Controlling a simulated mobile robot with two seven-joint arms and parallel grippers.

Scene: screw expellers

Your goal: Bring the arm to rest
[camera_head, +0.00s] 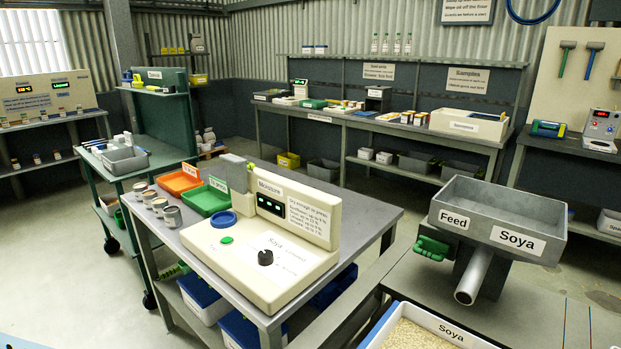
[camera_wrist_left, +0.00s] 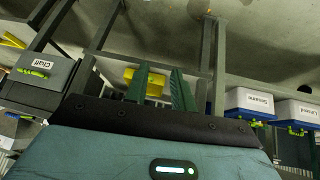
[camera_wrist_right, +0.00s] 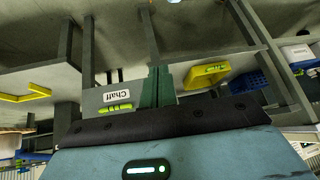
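Neither gripper shows in the head view. In the left wrist view my left gripper (camera_wrist_left: 160,74) has its two green fingers apart, with an empty gap between them. A yellow bin (camera_wrist_left: 150,82) shows beyond that gap, apart from the fingers. In the right wrist view my right gripper (camera_wrist_right: 159,70) has its green fingers together, with nothing visible held. A grey box labelled Chaff (camera_wrist_right: 112,98) shows behind and to the left of these fingers. Both wrist views look under tables, among legs and shelves.
A moisture tester (camera_head: 255,262) stands on the left table. A grey feed hopper labelled Soya (camera_head: 500,215) stands at the right, above a tray of soya (camera_head: 372,338). Orange (camera_head: 178,181) and green (camera_head: 206,200) trays lie behind the tester. Open floor (camera_head: 80,280) lies at the left.

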